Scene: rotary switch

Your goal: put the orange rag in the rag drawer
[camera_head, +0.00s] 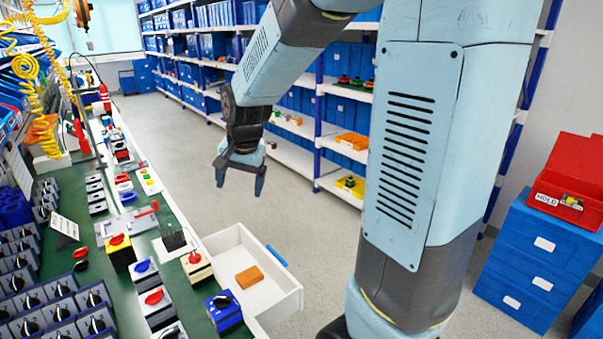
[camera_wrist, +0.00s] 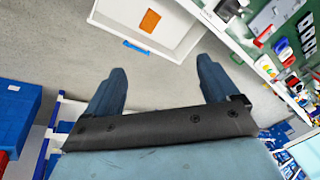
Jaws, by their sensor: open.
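The orange rag (camera_head: 250,277) lies flat inside an open white drawer (camera_head: 285,303) at the edge of the green-topped workbench in the head view. In the wrist view the rag (camera_wrist: 150,21) shows in the same drawer (camera_wrist: 112,12), near the top. The drawer has a blue handle (camera_head: 276,256) on its front. My gripper (camera_head: 240,187) is open and empty, pointing down over the aisle floor, beyond the drawer and apart from it. In the wrist view my gripper's two fingers (camera_wrist: 158,88) stand wide apart with bare floor between them.
The green workbench (camera_head: 181,224) along the left carries many rotary switches and tools. Blue shelving (camera_head: 317,131) with bins lines the far side. A blue drawer cabinet (camera_head: 528,262) with a red box (camera_head: 570,180) on top stands at right. The aisle floor (camera_head: 180,142) is clear.

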